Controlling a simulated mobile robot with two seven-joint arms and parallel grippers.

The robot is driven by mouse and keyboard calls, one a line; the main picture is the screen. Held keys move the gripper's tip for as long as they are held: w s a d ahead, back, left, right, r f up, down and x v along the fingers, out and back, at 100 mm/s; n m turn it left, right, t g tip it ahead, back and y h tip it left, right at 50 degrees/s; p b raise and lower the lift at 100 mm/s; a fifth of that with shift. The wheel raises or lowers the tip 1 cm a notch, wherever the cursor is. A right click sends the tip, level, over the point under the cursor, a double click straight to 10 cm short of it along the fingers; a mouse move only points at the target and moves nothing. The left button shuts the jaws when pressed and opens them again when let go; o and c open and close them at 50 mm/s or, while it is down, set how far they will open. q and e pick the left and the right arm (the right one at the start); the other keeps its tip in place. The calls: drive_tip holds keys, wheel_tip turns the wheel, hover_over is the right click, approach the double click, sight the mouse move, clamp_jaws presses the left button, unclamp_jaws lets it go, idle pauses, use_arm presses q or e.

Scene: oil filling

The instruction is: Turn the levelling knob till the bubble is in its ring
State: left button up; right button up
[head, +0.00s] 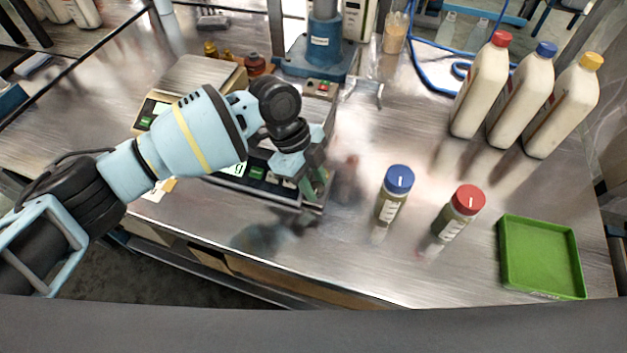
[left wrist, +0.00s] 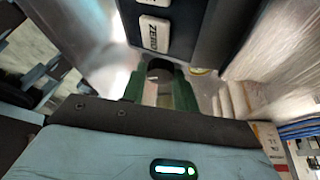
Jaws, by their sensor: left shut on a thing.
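My left gripper (head: 315,188) reaches down at the front right corner of a balance with a dark front panel (head: 257,173). In the left wrist view its green fingers (left wrist: 160,92) are shut on a dark round knob (left wrist: 159,70) beside the panel, which carries a ZERO button (left wrist: 154,34). In the head view the gripper hides the knob. A small yellowish rounded edge (left wrist: 201,71) shows beside the panel in the left wrist view; I cannot tell whether it is the level's ring. No bubble can be made out. My right gripper is not in view.
A blue-capped bottle (head: 396,190) and a red-capped bottle (head: 459,209) stand right of the gripper. A green tray (head: 541,257) lies at the right. White jugs (head: 522,95) stand behind. Another balance (head: 196,76) is behind my left arm. The front middle of the bench is clear.

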use_arm(q)
drive_tip(key=shift+m+b, duration=0.35)
drive_tip(key=shift+m, duration=0.45)
drive_tip(key=shift+g+y, duration=0.3)
drive_tip(key=o, duration=1)
drive_tip(key=shift+c, duration=0.2)
drive_tip(key=shift+r, duration=0.1)
drive_tip(key=v, duration=0.7)
drive_tip(key=shift+w+a+r, duration=0.1)
drive_tip(key=shift+r, duration=0.2)
